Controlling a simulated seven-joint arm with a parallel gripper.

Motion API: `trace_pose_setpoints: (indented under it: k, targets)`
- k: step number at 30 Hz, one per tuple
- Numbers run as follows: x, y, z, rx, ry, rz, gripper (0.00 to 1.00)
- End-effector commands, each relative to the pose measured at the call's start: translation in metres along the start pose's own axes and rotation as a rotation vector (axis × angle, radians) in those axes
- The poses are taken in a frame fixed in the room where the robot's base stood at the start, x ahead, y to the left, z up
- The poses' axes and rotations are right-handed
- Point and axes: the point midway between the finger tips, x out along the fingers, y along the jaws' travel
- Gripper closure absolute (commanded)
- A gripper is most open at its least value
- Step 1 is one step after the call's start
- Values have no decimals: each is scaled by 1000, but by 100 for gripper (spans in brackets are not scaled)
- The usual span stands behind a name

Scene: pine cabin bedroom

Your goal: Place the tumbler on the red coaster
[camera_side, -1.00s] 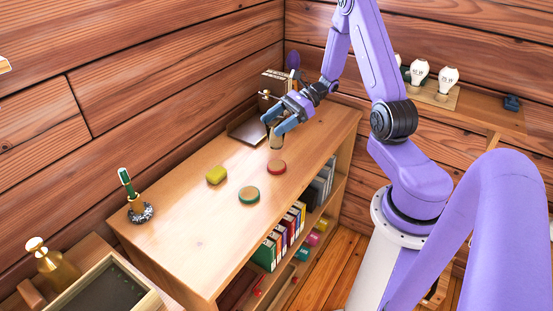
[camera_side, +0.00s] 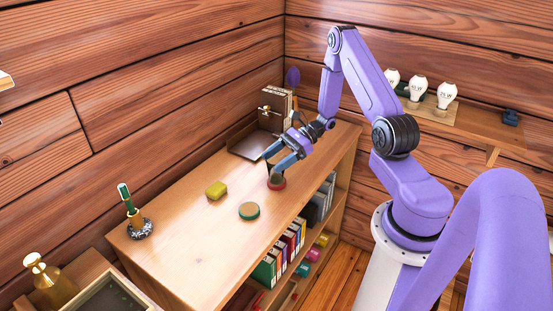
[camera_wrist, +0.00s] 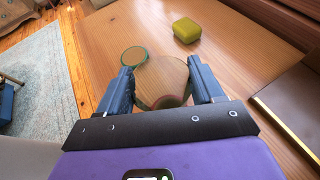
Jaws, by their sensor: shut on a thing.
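My gripper (camera_side: 272,164) is shut on the tumbler (camera_wrist: 160,78), a clear, brownish-tinted glass held between the two fingers in the wrist view. In the side view the tumbler (camera_side: 276,177) looks upright and is partly hidden by the fingers. It is over the red coaster (camera_side: 277,186), whose rim shows just below it. I cannot tell whether the tumbler's base touches the coaster. In the wrist view a reddish patch shows through the glass.
A green-rimmed coaster (camera_side: 249,211) and a yellow block (camera_side: 216,190) lie on the shelf top (camera_side: 190,240) nearby.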

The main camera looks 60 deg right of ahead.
Motion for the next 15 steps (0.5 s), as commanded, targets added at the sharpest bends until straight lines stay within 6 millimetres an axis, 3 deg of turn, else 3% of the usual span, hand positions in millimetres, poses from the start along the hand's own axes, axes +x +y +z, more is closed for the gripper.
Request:
trace_pose_setpoints:
  k: [5,6,7,15]
  targets:
    - [1,0,-3,1,0,0,67]
    - [1,0,-2,0,0,-1,20]
    - [1,0,-2,0,0,-1,11]
    - [1,0,-2,1,0,0,8]
